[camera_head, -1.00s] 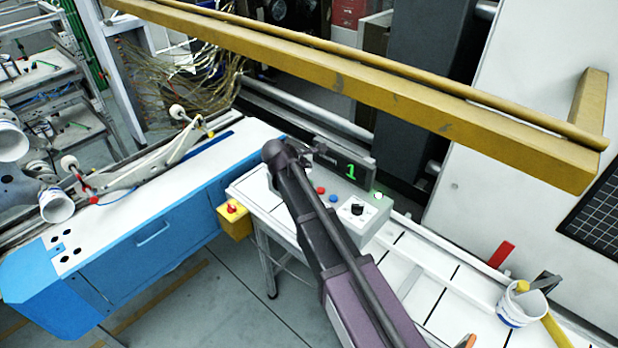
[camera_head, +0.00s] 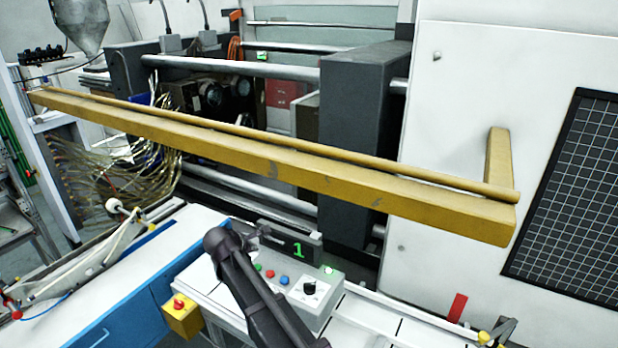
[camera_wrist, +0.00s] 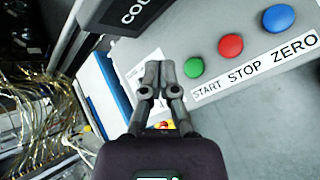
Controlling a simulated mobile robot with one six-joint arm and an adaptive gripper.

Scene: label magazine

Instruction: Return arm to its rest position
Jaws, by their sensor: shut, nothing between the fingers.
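My gripper (camera_wrist: 158,72) shows in the wrist view with its two dark fingers together, empty. It is over the left part of a grey control box (camera_wrist: 255,90), left of the green button (camera_wrist: 194,67). In the head view my arm rises from the bottom edge to a dark joint (camera_head: 222,240) at the left of the control box (camera_head: 325,306). The fingers are too small and dark there to make out clearly.
The box has a display (camera_head: 290,244) showing a green 1, a red button (camera_head: 270,274) and a black knob (camera_head: 309,287). A yellow beam (camera_head: 270,165) crosses above. A yellow box with a red button (camera_head: 180,312) and a blue cabinet (camera_head: 125,325) are at left.

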